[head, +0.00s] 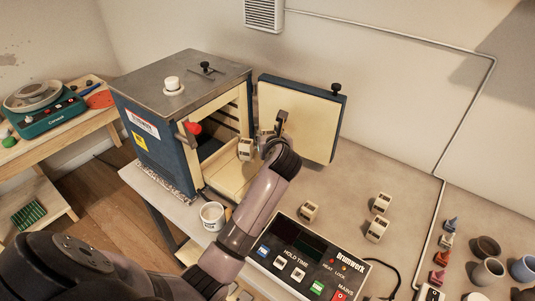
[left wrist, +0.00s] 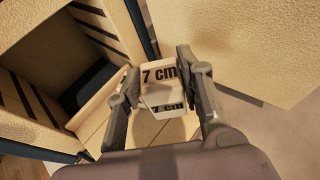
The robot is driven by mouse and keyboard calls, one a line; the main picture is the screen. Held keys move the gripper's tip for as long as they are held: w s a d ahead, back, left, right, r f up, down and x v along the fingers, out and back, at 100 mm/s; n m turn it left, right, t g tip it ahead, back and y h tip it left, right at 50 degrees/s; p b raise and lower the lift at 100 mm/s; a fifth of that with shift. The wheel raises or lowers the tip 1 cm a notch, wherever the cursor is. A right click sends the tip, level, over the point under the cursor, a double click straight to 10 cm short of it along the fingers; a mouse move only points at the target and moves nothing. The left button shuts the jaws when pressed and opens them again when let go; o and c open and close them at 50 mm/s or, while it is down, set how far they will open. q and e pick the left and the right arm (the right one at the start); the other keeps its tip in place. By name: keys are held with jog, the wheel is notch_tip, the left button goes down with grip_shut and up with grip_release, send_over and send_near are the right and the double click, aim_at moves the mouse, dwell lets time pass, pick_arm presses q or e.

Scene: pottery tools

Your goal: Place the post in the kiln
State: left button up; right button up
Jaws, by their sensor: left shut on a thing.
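The kiln (head: 152,168) is a blue box with a grey top, at centre left in the head view. Its door (head: 315,120) stands wide open to the right, and its cream interior shows. My left gripper (head: 256,147) is at the front of the opening, shut on a cream post (head: 245,149). In the left wrist view the post (left wrist: 160,93), marked "7 cm", sits between the two fingers (left wrist: 158,82). The kiln's opening (left wrist: 55,60) is to its left there. I cannot tell whether the post touches the kiln floor. My right gripper is not in view.
Similar cream posts (head: 309,210) (head: 380,203) (head: 376,230) stand on the table. A white cup (head: 212,215) is close by the kiln's front. A controller box (head: 310,255) lies in front, with small cones (head: 440,258) and pots (head: 487,271) at right.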

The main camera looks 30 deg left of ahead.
pick_arm(q)
notch_tip(320, 180, down, 3)
jog(key=shift+f, duration=2.5)
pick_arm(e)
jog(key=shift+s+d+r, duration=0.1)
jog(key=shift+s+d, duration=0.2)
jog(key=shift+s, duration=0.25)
pick_arm(q)
jog(key=o, duration=1.3)
jog(key=shift+f, duration=0.15)
jog(key=shift+r, duration=0.2)
jog(key=b+v, duration=0.1)
jog(key=v, duration=1.1)
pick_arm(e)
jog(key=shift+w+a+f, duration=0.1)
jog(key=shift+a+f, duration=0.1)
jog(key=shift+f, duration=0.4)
